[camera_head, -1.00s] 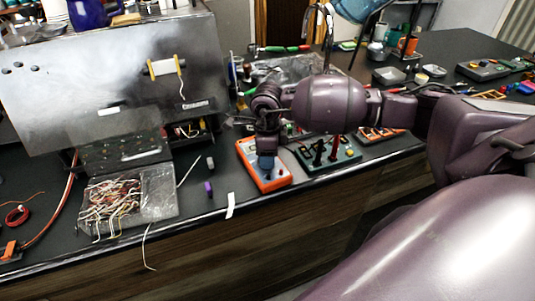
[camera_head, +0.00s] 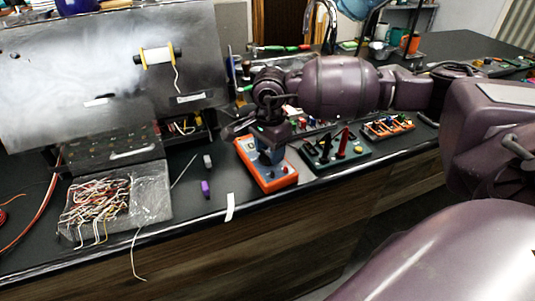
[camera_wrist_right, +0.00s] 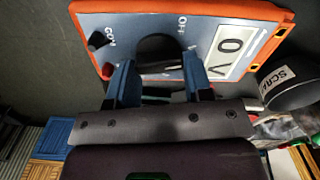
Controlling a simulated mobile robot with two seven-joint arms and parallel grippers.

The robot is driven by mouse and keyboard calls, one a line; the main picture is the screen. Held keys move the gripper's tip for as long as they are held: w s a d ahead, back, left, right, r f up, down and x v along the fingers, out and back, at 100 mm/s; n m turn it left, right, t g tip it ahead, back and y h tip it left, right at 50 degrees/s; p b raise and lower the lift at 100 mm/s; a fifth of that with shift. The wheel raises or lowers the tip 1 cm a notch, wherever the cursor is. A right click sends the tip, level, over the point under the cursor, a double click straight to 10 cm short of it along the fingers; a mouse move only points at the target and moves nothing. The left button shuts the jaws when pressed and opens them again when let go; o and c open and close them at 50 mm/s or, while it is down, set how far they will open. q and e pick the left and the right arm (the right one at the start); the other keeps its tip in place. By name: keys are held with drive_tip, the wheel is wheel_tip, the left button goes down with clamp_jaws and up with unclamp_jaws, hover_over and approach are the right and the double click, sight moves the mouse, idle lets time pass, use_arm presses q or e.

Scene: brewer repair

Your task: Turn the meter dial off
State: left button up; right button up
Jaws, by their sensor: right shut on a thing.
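The meter (camera_head: 281,182) is an orange-rimmed box with a blue-grey face, lying on the dark bench in the head view. In the right wrist view the meter (camera_wrist_right: 125,22) shows a black round dial (camera_wrist_right: 160,46), with printed lettering around it and a white label to its right. My right gripper (camera_head: 268,158) is over the meter. In the right wrist view its two blue fingers (camera_wrist_right: 160,82) are on either side of the dial and shut on it. The dial's pointer setting cannot be read. My left gripper is not in view.
A board with red and black posts (camera_head: 334,149) stands right of the meter. A purple piece (camera_head: 205,188) and a tray of loose wires (camera_head: 115,200) lie to the left, before a large metal panel (camera_head: 80,75). The bench's front edge is close to the meter.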

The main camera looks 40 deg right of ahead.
drive_tip(key=n, duration=0.1)
drive_tip(key=n+b, duration=0.1)
drive_tip(key=shift+w+f+n+b, duration=0.1)
drive_tip(key=shift+f+n+b, duration=0.2)
drive_tip(key=shift+n, duration=0.1)
drive_tip(key=n+b, duration=0.1)
drive_tip(key=n, duration=0.1)
drive_tip(key=shift+n, duration=0.3)
drive_tip(key=n+b, duration=0.2)
drive_tip(key=shift+w+a+r+n, duration=0.1)
drive_tip(key=shift+r+n, duration=0.05)
drive_tip(key=shift+n, duration=0.25)
drive_tip(key=shift+r+n, duration=0.1)
drive_tip(key=shift+n, duration=0.3)
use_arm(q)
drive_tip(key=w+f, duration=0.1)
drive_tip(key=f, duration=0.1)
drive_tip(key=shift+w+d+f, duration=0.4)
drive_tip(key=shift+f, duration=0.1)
use_arm(e)
drive_tip(key=shift+r, duration=0.1)
drive_tip(key=o, duration=0.9)
drive_tip(key=shift+r, duration=0.1)
